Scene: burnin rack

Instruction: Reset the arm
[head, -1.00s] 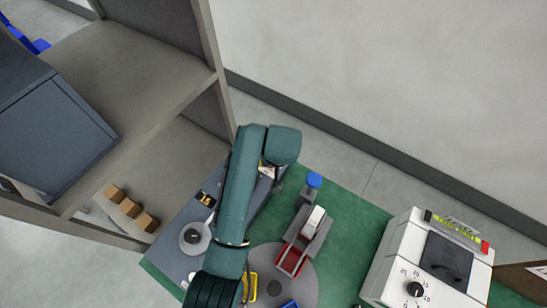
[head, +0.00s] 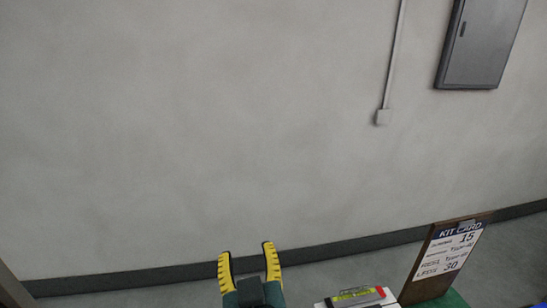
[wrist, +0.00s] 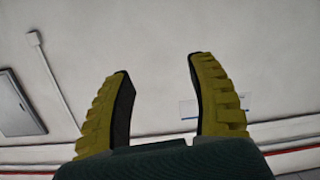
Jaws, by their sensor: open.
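My gripper (head: 247,262) shows at the bottom of the head view, its yellow, black-edged fingers pointing up and spread apart. It is open with nothing between the fingers. Most of my arm is below the head view's frame.
The kit card (head: 450,252) stands on a board at the lower right. A grey wall box (head: 482,42) and conduit are on the wall. The space around the fingers looks clear.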

